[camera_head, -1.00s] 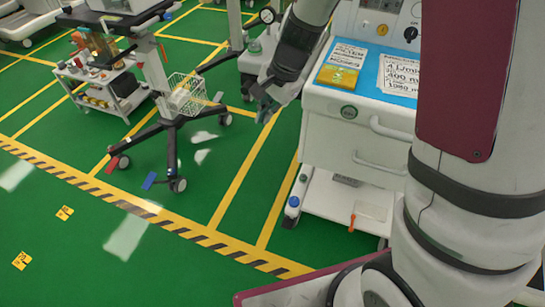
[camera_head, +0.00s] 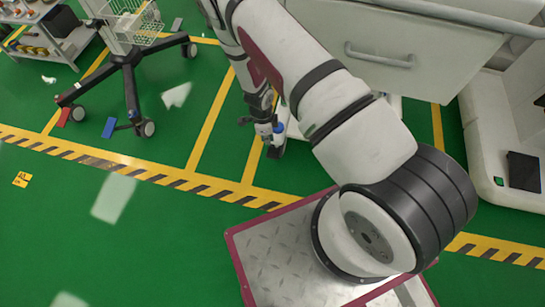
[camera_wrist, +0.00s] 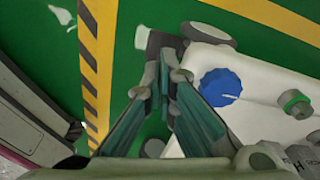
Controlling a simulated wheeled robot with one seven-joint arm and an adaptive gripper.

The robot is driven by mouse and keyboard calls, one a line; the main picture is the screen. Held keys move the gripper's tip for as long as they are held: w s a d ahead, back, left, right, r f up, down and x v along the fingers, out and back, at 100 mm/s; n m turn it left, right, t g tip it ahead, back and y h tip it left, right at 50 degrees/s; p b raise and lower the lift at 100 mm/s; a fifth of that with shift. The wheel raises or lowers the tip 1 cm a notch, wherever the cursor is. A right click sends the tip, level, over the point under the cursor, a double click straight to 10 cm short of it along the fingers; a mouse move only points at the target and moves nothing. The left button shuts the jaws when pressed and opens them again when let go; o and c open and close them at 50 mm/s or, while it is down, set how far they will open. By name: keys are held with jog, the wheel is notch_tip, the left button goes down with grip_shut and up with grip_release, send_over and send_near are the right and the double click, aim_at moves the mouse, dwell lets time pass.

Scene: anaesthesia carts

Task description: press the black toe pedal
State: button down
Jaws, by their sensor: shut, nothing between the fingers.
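My gripper (camera_wrist: 165,80) is shut and empty, with its fingers pointing down beside the corner of a white cart base (camera_wrist: 250,95). A small dark block (camera_wrist: 166,43), which looks like the black toe pedal, shows just beyond the fingertips in the wrist view. It is partly hidden by the fingers, and I cannot tell whether they touch it. A blue knob (camera_wrist: 220,87) sits on the base to the right of the fingers. In the head view my gripper (camera_head: 268,131) is low at the cart's corner, and the pedal is not clear there.
The white cart's drawers (camera_head: 420,50) stand above and right of my arm. A wheeled stand (camera_head: 130,85) with red and blue pedals is at left. Green floor between stand and cart is clear.

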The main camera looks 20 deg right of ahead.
aim_at(271, 154)
jog(key=shift+s+d+f, duration=0.2)
jog(key=shift+s+f, duration=0.1)
jog(key=shift+f, duration=0.45)
jog(key=shift+f, duration=0.15)
jog(key=shift+s+d+f+b, duration=0.1)
jog(key=shift+d+f+b, duration=0.05)
jog(key=shift+f+b, duration=1.35)
jog(key=shift+d+f+b, duration=0.15)
jog(key=shift+f+b, duration=0.95)
jog(key=shift+f, duration=0.75)
jog(key=shift+f, duration=0.1)
notch_tip(271, 154, down, 2)
jog(key=shift+s+f+b, duration=0.1)
jog(key=shift+f+b, duration=0.15)
jog(key=shift+b, duration=0.85)
jog(key=shift+r, duration=0.2)
jog(key=shift+w+a+r+p, duration=0.2)
jog(key=shift+a+p, duration=0.1)
jog(key=shift+a, duration=0.15)
jog(key=shift+w+a+r+p, duration=0.15)
jog(key=shift+w+a+p, duration=0.1)
jog(key=shift+a+p, duration=0.15)
jog(key=shift+w+a+r+p, duration=0.2)
jog(key=shift+a+p, duration=0.05)
jog(key=shift+a, duration=0.25)
